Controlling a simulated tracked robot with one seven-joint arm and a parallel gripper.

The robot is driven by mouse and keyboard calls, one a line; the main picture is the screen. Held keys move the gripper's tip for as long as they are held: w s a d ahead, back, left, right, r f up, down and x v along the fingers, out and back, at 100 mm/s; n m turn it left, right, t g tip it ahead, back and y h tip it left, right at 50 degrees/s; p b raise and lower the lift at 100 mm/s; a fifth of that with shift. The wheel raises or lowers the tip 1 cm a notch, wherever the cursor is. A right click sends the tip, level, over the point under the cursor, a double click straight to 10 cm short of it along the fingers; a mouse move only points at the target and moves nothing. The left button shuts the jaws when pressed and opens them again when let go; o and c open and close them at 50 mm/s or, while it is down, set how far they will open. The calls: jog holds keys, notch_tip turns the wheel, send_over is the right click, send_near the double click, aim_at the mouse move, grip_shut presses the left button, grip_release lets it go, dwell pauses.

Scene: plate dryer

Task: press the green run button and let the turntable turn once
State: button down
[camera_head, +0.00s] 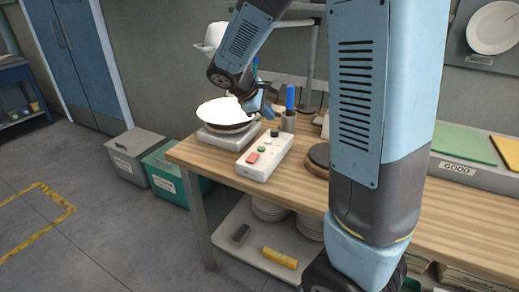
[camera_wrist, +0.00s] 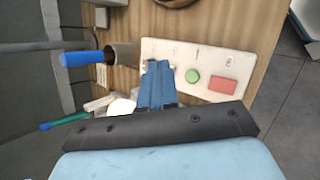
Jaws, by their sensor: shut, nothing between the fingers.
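A white control box (camera_head: 265,157) sits on the wooden bench. On it are a green button (camera_head: 261,149), a red button (camera_head: 252,158) and a black knob (camera_head: 275,132). In the wrist view the green button (camera_wrist: 192,76) and red button (camera_wrist: 222,85) lie to the right of my gripper (camera_wrist: 158,68). Its blue fingers are shut and empty and cover part of the box. In the head view my gripper (camera_head: 268,108) is above the bench, behind the box's knob end. The turntable (camera_head: 225,140), with a grey base, carries a bright white plate (camera_head: 225,111).
A cup (camera_head: 288,121) with a blue-handled tool stands behind the box. A dark round disc (camera_head: 318,155) lies to its right. A green bin (camera_head: 165,175) and a grey bin (camera_head: 133,152) stand on the floor at left. My arm hides part of the bench.

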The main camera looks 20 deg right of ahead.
aim_at(259, 149)
jog(key=shift+w+a+f+n+t+h, duration=0.1)
jog(key=shift+w+a+f+n+h, duration=0.2)
jog(key=shift+w, duration=0.3)
jog(key=shift+w+a+f+n+t+h, duration=0.1)
jog(key=shift+w+a+f+n, duration=0.2)
jog(key=shift+w+f, duration=0.2)
jog(key=shift+w+a+f+n+t+h, duration=0.1)
jog(key=shift+w+a+f+n+h, duration=0.2)
jog(key=shift+w, duration=0.35)
jog(key=shift+d, duration=0.1)
jog(key=shift+f, duration=4.4)
jog(key=shift+f, duration=0.1)
jog(key=shift+f, duration=0.25)
